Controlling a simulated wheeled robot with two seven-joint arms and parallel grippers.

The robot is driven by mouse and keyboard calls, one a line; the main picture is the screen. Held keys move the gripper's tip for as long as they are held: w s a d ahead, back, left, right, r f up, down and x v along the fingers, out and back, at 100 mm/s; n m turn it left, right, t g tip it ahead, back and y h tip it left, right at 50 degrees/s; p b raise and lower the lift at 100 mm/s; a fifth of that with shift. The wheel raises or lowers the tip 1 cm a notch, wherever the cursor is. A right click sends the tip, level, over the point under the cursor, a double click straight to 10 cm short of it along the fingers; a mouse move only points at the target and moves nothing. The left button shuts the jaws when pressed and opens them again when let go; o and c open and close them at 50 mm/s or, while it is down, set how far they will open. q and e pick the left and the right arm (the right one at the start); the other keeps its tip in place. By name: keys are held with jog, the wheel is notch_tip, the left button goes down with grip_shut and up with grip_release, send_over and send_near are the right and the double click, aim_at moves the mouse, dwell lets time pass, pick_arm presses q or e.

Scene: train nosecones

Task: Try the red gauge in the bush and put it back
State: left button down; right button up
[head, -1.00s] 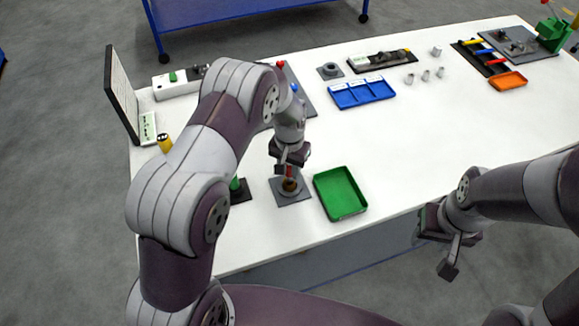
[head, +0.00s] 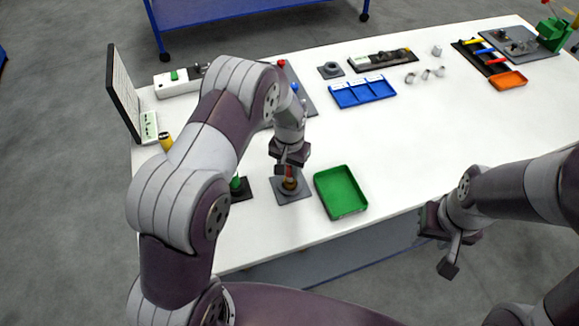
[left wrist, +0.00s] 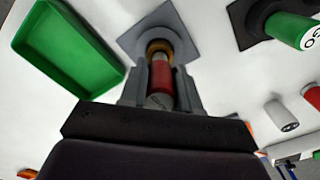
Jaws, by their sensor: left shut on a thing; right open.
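My left gripper (head: 288,168) is shut on the red gauge (left wrist: 162,80) and holds it upright over the bush. The bush (left wrist: 157,46) is a brass-coloured ring in a holder on a square grey plate (head: 297,198). In the left wrist view the gauge's far end meets the bush; how deep it sits inside is hidden. In the head view the gripper covers most of the gauge. My right gripper (head: 447,243) is open and empty by the table's front edge.
A green tray (head: 341,193) lies just right of the bush plate. A green-handled piece (head: 237,186) stands on a dark base close to its left. A blue tray (head: 362,91) and several grey rings (head: 425,75) lie farther back. The table's right middle is clear.

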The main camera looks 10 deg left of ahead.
aim_at(290, 174)
pick_arm(q)
jog(key=shift+f+b, duration=0.85)
jog(key=shift+f, duration=0.75)
dwell(3.5)
jog(key=shift+r, duration=0.1)
dwell(0.8)
jog(key=shift+r+p, duration=2.9)
jog(key=shift+r, duration=0.85)
jog(key=shift+f, duration=0.1)
